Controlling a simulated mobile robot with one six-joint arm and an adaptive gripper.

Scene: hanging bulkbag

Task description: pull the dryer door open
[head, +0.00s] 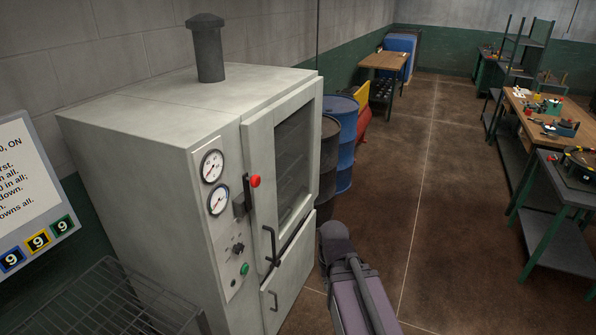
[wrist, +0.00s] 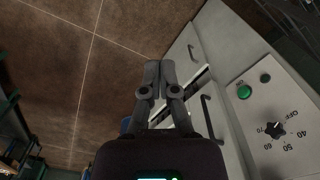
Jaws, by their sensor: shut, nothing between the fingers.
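The dryer (head: 160,160) is a pale grey cabinet on the left in the head view. Its windowed door (head: 258,140) looks shut or nearly so. A dark door handle (head: 270,246) is low on the door's left side; it also shows in the wrist view (wrist: 211,119). A latch lever with a red knob (head: 255,181) stands beside the door's left edge. My gripper (wrist: 158,66) is shut and empty, in front of the dryer. The door handle is to its right in the wrist view, apart from the fingers. The head view shows my arm, but not my fingers.
A lower panel has its own dark handle (head: 272,300). Gauges, a dial and a green button (head: 244,269) sit left of the door. Drums (head: 341,140) stand behind the dryer. A wire rack (head: 105,300) is at front left. Floor to the right is open up to the benches (head: 560,210).

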